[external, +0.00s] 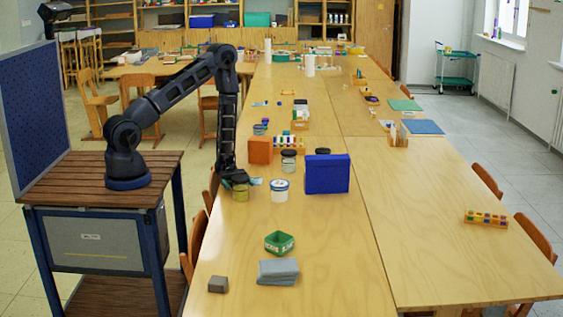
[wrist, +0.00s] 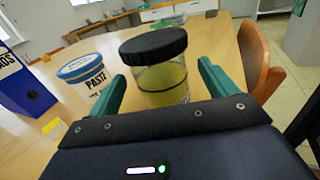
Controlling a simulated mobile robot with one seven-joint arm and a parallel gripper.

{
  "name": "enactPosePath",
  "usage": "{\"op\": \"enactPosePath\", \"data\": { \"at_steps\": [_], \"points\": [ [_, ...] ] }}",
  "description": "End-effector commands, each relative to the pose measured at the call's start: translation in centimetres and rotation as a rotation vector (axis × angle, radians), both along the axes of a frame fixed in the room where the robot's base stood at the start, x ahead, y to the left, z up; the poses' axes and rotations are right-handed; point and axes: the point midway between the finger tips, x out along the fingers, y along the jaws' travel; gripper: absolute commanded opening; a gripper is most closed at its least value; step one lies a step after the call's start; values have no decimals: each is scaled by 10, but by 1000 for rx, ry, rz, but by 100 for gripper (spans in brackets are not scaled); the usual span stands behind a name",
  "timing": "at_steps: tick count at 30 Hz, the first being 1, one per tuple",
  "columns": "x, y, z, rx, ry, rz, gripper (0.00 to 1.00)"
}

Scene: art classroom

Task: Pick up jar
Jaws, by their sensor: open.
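A glass jar with a black lid and yellowish contents (wrist: 163,82) stands upright on the table in the wrist view. It also shows in the external view (external: 241,194), just below my gripper (external: 232,179). In the wrist view my gripper (wrist: 160,88) is open, with one green finger on each side of the jar. I cannot tell whether either finger touches the glass. The jar's lower part is hidden behind the gripper body in the wrist view.
A white paste tub with a blue-rimmed lid (external: 279,191) stands close to the jar. A blue box file (external: 327,175), an orange box (external: 260,150) and another dark-lidded jar (external: 288,162) are behind.

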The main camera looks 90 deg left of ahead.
Motion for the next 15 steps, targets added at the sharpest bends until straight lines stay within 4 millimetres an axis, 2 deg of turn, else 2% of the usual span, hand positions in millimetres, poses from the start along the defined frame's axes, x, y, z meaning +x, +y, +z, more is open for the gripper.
{"op": "enactPosePath", "data": {
  "at_steps": [3,6,14,15],
  "points": [
    [6,-15,0,0,0,-2,84],
    [9,-21,0,1,0,0,84],
    [10,-22,0,1,-1,1,84],
    [10,-22,0,1,-1,1,80]
  ]
}}
